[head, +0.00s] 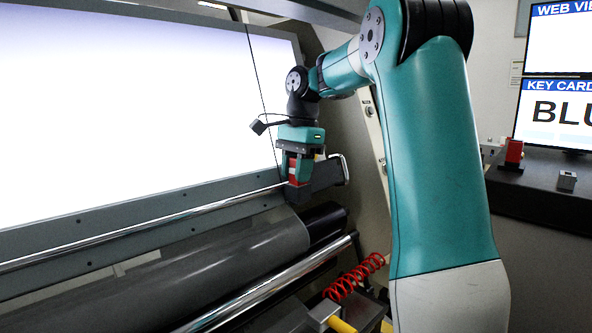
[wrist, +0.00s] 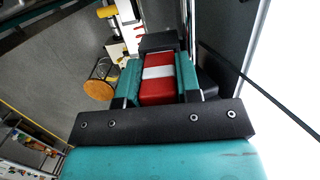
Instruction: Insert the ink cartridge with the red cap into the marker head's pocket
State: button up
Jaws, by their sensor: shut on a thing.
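My gripper (head: 297,160) is at the right end of the bright panel, pointing down. Its teal fingers are shut on a red cartridge (head: 293,174) with a white band. In the wrist view, the cartridge (wrist: 158,90) sits between the two fingers of my gripper (wrist: 158,76). A dark block (wrist: 157,41) lies just beyond the cartridge's far end, and it also shows below the fingers in the head view (head: 298,193); it looks like the marker head. The cartridge's lower end is hidden, so I cannot tell how deep it sits in a pocket.
A chrome rail (head: 150,228) runs below the bright panel (head: 130,110) toward my gripper. A dark roller (head: 230,255) lies under it. A dark desk (head: 540,205) at the right carries a red piece (head: 513,152) and a small grey block (head: 567,180), beside a screen reading "KEY CARD".

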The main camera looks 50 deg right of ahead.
jog(key=shift+f, duration=0.35)
jog(key=o, duration=1)
jog(key=r+p, duration=0.4)
jog(key=r, duration=0.1)
jog(key=d+r+p, duration=0.1)
jog(key=r+p, duration=0.1)
jog(key=shift+r, duration=0.3)
jog(key=shift+f, duration=0.1)
